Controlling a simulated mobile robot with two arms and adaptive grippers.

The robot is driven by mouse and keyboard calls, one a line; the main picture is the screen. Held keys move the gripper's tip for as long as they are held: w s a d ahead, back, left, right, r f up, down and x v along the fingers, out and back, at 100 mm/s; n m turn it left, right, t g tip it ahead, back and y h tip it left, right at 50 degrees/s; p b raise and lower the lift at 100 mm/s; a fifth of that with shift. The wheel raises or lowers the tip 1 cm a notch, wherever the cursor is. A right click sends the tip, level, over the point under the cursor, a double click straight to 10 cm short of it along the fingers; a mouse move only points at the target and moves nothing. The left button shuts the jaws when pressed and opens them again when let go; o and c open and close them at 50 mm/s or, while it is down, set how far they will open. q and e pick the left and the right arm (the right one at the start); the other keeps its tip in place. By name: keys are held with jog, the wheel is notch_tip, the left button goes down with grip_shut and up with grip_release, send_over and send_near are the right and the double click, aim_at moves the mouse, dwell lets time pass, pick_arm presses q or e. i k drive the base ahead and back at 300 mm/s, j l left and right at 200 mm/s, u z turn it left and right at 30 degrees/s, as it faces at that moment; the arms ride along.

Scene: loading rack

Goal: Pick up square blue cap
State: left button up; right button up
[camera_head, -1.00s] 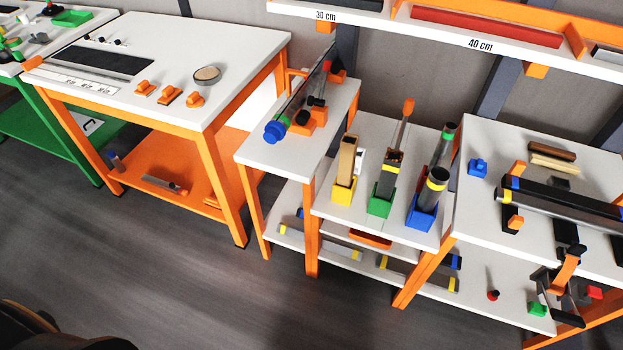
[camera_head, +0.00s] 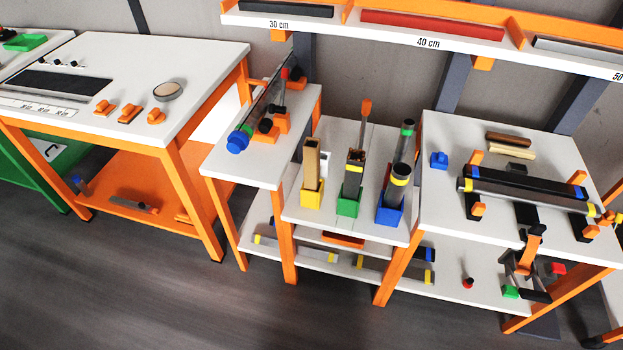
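A small blue cap (camera_head: 438,160) with a blocky base and a raised top sits near the left side of the white right-hand table (camera_head: 445,130). It is apart from the tubes there, and nothing touches it. Neither of my grippers is in view. A rounder blue cap (camera_head: 238,142) is on the near end of a tube on the small table left of the middle.
Yellow (camera_head: 312,198), green (camera_head: 348,206) and blue (camera_head: 390,212) holders carry upright tubes. Long tubes (camera_head: 525,190) lie in orange clamps beside the blue cap. A rack shelf (camera_head: 380,36) runs above. Grey floor (camera_head: 190,300) is clear in front.

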aim_at(439, 161)
jog(key=i+l+u, duration=0.1)
jog(key=l, duration=0.25)
jog(key=i+l+u, duration=0.1)
jog(key=l, duration=0.25)
jog(key=i+l, duration=0.25)
jog(key=i+l+u, duration=0.15)
jog(key=l, duration=0.3)
